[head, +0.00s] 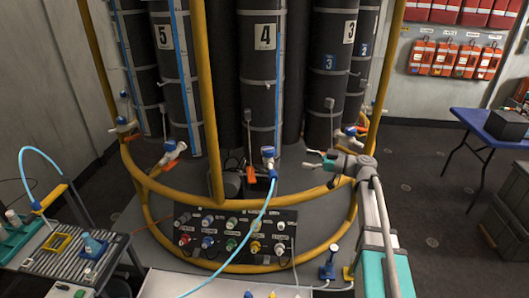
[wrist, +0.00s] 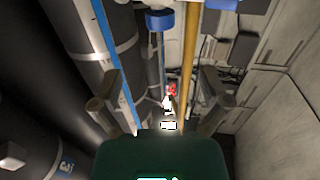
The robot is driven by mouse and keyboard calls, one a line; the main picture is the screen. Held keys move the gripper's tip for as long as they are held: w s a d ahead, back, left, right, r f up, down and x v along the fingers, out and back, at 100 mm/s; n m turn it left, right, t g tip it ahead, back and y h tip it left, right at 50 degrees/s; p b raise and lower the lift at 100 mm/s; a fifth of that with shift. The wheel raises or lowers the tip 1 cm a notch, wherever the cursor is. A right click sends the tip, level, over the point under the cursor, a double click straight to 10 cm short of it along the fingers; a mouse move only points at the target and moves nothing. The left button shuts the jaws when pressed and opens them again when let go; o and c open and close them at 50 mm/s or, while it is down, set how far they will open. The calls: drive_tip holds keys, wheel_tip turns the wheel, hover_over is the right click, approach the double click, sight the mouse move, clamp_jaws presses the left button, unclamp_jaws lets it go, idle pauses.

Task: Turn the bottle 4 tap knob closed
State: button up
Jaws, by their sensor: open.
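Bottle 4 (head: 265,90) is a tall dark cylinder with a white "4" label, in the middle of the head view. Its tap (head: 268,155) has a blue and white body, with an orange part beside it and a light blue hose hanging down. My gripper (head: 309,158) is to the right of this tap, apart from it, with its fingers pointing left. In the wrist view my gripper (wrist: 160,108) is open and nothing shows held between the fingers. A blue knob (wrist: 160,19) is at the top of the wrist view, beyond the fingers; I cannot tell which tap it belongs to.
A yellow rail (head: 278,196) curves around the bottles, with an upright yellow post left of bottle 4. Below is a black panel (head: 237,236) with several coloured knobs. Neighbouring taps (head: 172,152) stand on the left. A blue table (head: 490,125) is at the right.

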sight(268, 151)
drive_tip(key=shift+a, duration=0.15)
drive_tip(key=x, duration=1.3)
drive_tip(key=shift+a, duration=0.25)
drive_tip(key=shift+c, duration=0.3)
drive_tip(key=c, duration=1.1)
